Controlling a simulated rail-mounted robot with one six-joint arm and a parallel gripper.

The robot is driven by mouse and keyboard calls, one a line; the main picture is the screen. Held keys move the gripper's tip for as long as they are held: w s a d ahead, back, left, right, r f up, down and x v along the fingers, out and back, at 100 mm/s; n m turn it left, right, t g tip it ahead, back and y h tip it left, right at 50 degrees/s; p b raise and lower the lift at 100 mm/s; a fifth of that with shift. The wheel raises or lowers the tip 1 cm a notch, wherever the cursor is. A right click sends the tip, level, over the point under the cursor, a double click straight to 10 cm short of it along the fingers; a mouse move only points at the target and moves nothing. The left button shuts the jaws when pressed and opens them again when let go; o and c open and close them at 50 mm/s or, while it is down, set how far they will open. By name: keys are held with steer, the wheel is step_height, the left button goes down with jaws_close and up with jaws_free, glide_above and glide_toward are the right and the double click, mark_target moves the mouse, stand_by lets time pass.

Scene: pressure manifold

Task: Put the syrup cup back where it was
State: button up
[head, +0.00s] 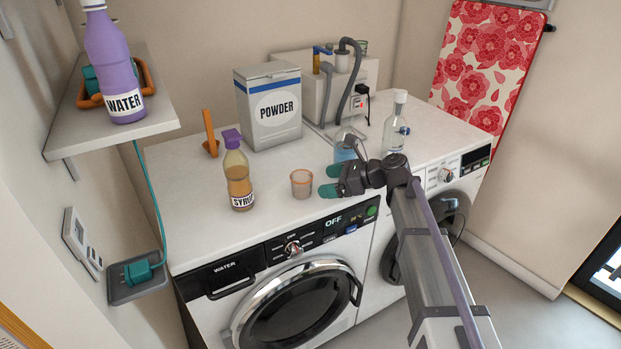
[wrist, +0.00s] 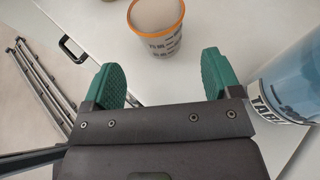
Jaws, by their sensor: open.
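A small clear cup (head: 302,184) with an orange rim stands upright on the white machine top, right of the syrup bottle (head: 238,180), which has a purple cap. In the wrist view the cup (wrist: 156,32) is just beyond the fingertips, roughly centred between them, with scale marks on its side. I cannot tell whether it holds liquid. My gripper (head: 327,181) is open and empty, with green fingers pointing at the cup from the right. The wrist view shows both fingers (wrist: 160,68) apart and not touching the cup.
A blue labelled container (head: 346,148) stands close behind my gripper and shows at right in the wrist view (wrist: 292,85). A powder box (head: 269,106), an orange tool (head: 210,135) and a clear bottle (head: 396,122) stand farther back. The worktop left of the syrup bottle is clear.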

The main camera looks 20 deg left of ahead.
steer(key=p+v, duration=0.1)
steer(key=v, duration=0.3)
steer(key=shift+d+r, duration=0.1)
steer(key=shift+d, duration=0.1)
steer(key=s+d+f+n+h, duration=0.45)
steer(key=s+d+n, duration=0.2)
steer(key=d, duration=0.35)
steer(key=s+d+f+n+h, duration=0.3)
steer(key=s+d+n+h, duration=0.2)
steer(key=s+d, duration=0.35)
steer(key=s+d+f+n+h, duration=0.35)
steer(key=s+d+n, duration=0.25)
steer(key=d, duration=0.4)
step_height(320, 180, up, 11)
steer(key=p, duration=1)
steer(key=shift+h+p, duration=0.3)
steer(key=shift+p, duration=0.05)
